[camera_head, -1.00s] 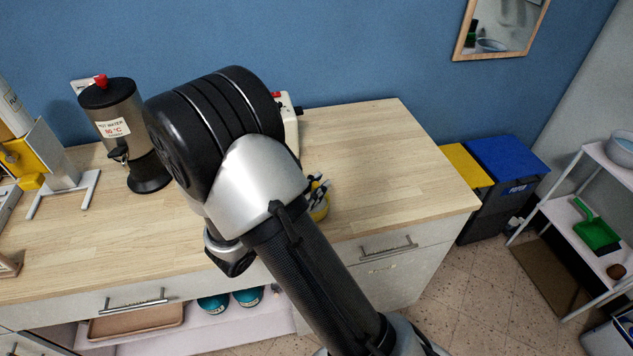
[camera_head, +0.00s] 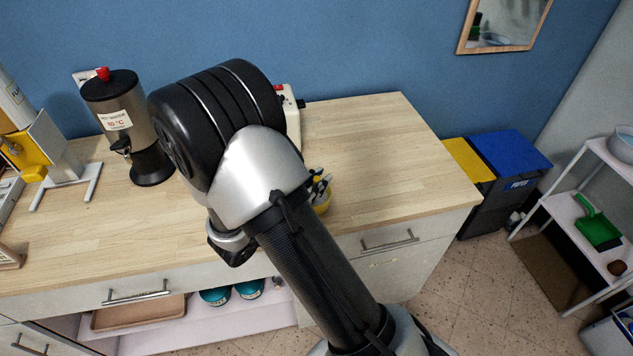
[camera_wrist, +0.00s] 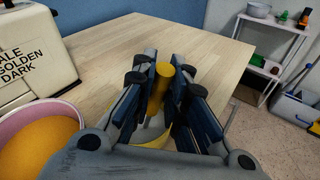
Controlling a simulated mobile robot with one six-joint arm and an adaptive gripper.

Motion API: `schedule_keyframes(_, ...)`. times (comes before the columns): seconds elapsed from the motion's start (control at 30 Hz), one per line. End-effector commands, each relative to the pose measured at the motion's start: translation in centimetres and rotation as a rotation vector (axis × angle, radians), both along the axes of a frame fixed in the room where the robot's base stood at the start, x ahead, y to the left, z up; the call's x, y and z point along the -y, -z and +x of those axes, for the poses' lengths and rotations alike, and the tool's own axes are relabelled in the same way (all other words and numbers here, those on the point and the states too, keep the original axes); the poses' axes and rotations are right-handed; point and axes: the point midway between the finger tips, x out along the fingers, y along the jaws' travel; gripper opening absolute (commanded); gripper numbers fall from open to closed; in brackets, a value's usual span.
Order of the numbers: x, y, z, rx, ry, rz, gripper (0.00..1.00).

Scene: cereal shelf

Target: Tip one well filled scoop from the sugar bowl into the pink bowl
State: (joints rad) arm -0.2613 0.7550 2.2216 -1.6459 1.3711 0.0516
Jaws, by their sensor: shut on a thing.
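My gripper (camera_wrist: 160,95) is shut on an upright yellow handle (camera_wrist: 161,78) between its blue finger pads. The handle's lower end is hidden by the fingers. Just below the fingers is a pale bowl with a yellow rim (camera_wrist: 152,140), mostly covered by my gripper; its contents are unclear. The pink bowl (camera_wrist: 72,107) stands at the left in the wrist view and holds something orange-yellow. In the head view my arm hides the pink bowl, and the yellow-rimmed bowl (camera_head: 322,205) shows beside my forearm, below the fingertips (camera_head: 318,182).
A cream toaster (camera_wrist: 35,50) with lettering stands behind the pink bowl. A hot water dispenser (camera_head: 122,120) stands at the left. The right part of the wooden counter (camera_head: 400,150) is clear. Bins and a white shelf stand off to the right.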

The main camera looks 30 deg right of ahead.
Motion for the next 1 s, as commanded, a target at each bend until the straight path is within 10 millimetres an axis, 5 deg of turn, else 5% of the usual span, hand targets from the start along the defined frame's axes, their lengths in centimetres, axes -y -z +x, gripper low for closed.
schedule_keyframes(1.0, -0.9, 0.1, -2.9, 0.291, 0.000, -0.082, 0.00)
